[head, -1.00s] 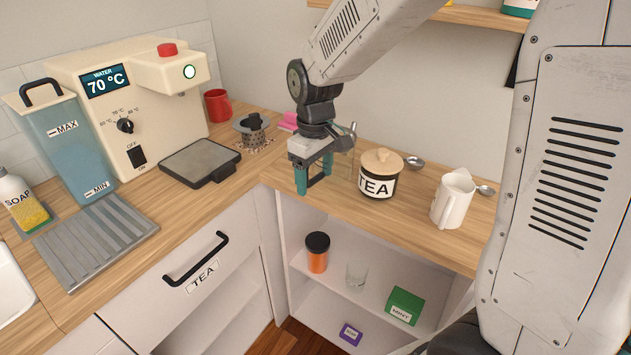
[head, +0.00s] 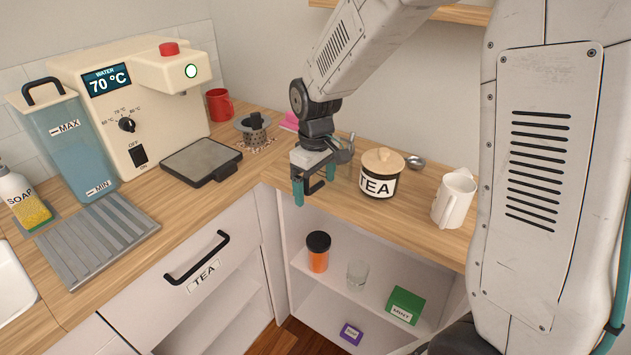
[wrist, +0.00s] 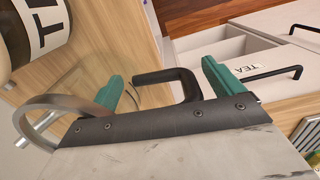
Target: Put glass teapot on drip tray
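The glass teapot stands on the corner counter, and its clear body is hard to make out. Its black handle (head: 314,187) points toward the counter's front edge; the handle also shows in the wrist view (wrist: 165,75). My gripper (head: 314,182) is around the handle, with its green fingers apart on either side. In the wrist view (wrist: 162,84) gaps show between fingers and handle. The drip tray (head: 201,161), grey with a dark rim, lies empty below the machine's spout, left of my gripper.
The TEA jar (head: 378,184) stands close to the right of the teapot, with a white pitcher (head: 453,200) beyond. A strainer (head: 254,130) and red mug (head: 219,105) stand behind the tray. The water machine (head: 135,100) overhangs it. An open shelf (head: 335,290) lies below.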

